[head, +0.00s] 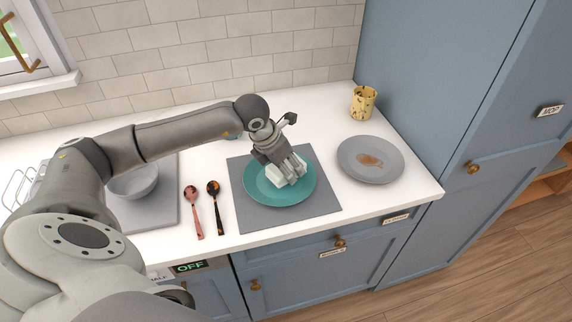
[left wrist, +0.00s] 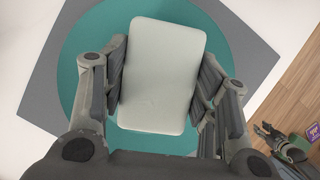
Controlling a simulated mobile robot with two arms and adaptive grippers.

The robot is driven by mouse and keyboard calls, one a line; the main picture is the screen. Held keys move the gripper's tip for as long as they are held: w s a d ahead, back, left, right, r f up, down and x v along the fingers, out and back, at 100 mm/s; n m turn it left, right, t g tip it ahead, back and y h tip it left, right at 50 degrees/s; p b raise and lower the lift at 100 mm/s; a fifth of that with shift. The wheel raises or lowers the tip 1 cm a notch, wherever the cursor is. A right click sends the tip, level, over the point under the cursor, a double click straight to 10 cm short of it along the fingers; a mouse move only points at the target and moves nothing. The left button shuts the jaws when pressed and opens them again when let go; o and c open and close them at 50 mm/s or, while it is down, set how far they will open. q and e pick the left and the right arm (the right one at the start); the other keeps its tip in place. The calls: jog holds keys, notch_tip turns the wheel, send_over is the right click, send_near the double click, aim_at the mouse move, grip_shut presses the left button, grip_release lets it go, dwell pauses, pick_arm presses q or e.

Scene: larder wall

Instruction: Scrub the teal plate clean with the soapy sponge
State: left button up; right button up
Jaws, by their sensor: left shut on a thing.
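The teal plate (head: 262,193) lies on a dark grey mat (head: 318,208) on the white counter. My left gripper (head: 286,172) is shut on a pale, whitish sponge (head: 276,177), held over the middle of the plate. In the left wrist view the sponge (left wrist: 162,75) sits between the two finger pads, with the teal plate (left wrist: 84,70) beneath it. I cannot tell whether the sponge touches the plate. No dirt shows on the visible part of the plate; the part under the sponge is hidden. What looks like my right gripper (left wrist: 283,143) shows small at the right, its jaws unclear.
A grey plate (head: 350,160) with a brown stain lies to the right of the mat. A yellowish patterned cup (head: 363,102) stands behind it. Two spoons (head: 213,195) lie left of the mat. A grey bowl (head: 135,182) stands further left, partly behind my arm.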

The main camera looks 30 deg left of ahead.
aim_at(270, 169)
pick_arm(q)
jog(key=shift+f, duration=0.35)
jog(key=shift+f+b, duration=0.1)
jog(key=shift+b, duration=0.2)
pick_arm(e)
jog(key=shift+w+d+f, duration=0.1)
jog(key=shift+w+f, duration=0.25)
jog(key=shift+w, duration=0.15)
pick_arm(q)
jog(key=shift+f, duration=0.15)
pick_arm(e)
jog(key=shift+f, duration=0.2)
pick_arm(q)
jog(key=shift+s+a+b, duration=0.75)
jog(key=shift+s+a, duration=0.1)
jog(key=shift+s, duration=0.15)
jog(key=shift+s+a, duration=0.3)
jog(key=shift+s, duration=0.15)
jog(key=shift+f+b, duration=0.15)
jog(key=shift+b, duration=0.45)
jog(key=shift+w+d+b, duration=0.35)
jog(key=shift+w+d, duration=0.8)
jog(key=shift+w, duration=0.3)
pick_arm(e)
jog(key=f, duration=0.3)
jog(key=shift+s+a, duration=0.2)
